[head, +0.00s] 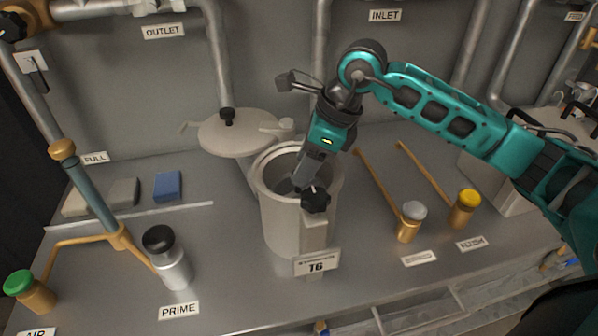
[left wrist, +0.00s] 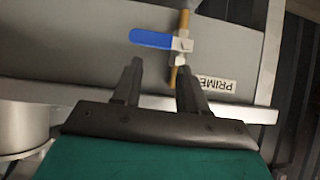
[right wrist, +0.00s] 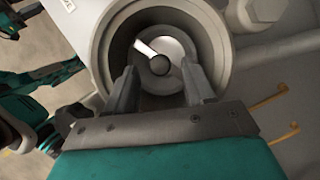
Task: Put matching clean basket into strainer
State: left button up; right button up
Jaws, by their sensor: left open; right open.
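The strainer (head: 285,215) is a pale upright pot with a T6 plate (head: 316,264) in front. Its round lid (head: 235,135) with a black knob is swung aside to the back left, leaving the mouth open. My right gripper (head: 298,183) reaches down into the mouth. In the right wrist view its fingers (right wrist: 162,84) are apart with nothing between them. Beyond them, inside the pot, is a pale round part with a dark centre (right wrist: 158,64); I cannot tell whether it is a basket. My left gripper (left wrist: 159,68) is open and empty, seen only in the left wrist view.
A black-topped cylinder (head: 170,257) stands left of the strainer. Two yellowish handled valves (head: 410,222) (head: 463,208) stand right of it. Sponge-like blocks (head: 167,186) lie back left. A blue valve handle (left wrist: 153,39) is near my left fingers.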

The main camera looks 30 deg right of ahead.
jog(key=v, duration=0.8)
jog(key=shift+r, duration=0.2)
jog(key=shift+s, duration=0.1)
jog(key=shift+f, duration=0.1)
